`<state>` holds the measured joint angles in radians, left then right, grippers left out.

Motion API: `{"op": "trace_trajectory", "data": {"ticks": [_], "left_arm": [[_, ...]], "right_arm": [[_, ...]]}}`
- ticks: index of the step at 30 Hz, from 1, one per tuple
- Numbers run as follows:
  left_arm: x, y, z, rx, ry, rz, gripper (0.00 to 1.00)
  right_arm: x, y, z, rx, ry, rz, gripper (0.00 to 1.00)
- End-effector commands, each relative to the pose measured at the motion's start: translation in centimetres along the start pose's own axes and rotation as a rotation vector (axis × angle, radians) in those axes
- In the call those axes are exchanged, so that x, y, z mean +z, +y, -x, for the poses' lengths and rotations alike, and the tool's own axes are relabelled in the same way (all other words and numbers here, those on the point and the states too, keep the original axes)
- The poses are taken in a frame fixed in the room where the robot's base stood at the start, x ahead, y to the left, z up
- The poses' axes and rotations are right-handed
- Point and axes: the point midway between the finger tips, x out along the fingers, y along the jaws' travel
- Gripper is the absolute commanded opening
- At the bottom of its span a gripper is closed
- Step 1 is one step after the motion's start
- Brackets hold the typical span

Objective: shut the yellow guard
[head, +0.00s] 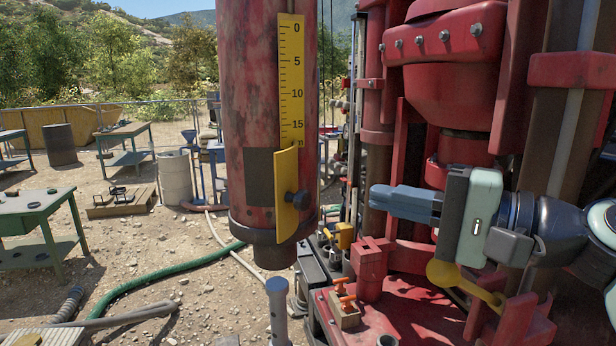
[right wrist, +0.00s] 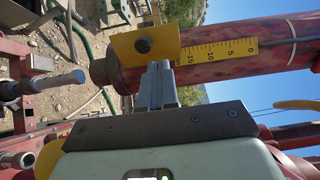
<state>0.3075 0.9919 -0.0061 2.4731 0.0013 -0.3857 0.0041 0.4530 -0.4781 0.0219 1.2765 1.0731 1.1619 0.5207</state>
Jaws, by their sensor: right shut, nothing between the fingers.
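The yellow guard (head: 287,180) is a narrow plate with a dark knob (head: 298,200) on the lower part of a red upright pipe (head: 240,90). It stands out at an angle from the pipe, and a dark rectangular patch (head: 259,177) shows uncovered beside it. In the right wrist view the guard (right wrist: 125,50) appears past my fingertips, its knob facing me. My right gripper (head: 374,198) is shut and empty, pointing left at about knob height, with a visible gap to the knob. My left gripper is not in view.
A yellow scale (head: 291,80) runs up the pipe above the guard. Red machinery (head: 450,85) stands close behind my right gripper. A grey post (head: 277,305) and orange-handled valves (head: 343,295) stand below. Tables and a green hose (head: 150,275) are at the left.

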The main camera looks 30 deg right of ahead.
Motion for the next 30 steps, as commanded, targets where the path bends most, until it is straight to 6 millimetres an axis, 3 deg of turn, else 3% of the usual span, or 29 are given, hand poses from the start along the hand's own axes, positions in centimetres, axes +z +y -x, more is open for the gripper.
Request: {"op": "trace_trajectory", "data": {"ticks": [15, 21, 30], "left_arm": [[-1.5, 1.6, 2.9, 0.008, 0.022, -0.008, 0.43], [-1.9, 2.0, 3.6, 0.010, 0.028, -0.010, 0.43], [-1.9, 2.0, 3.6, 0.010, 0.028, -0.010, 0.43]], "right_arm": [[-0.1, -0.2, -10.3, 0.000, 0.000, -0.003, 0.00], [-0.1, -0.1, -12.2, -0.001, 0.001, 0.000, 0.00], [-0.1, 0.0, -12.6, 0.000, 0.000, -0.001, 0.00]]}}
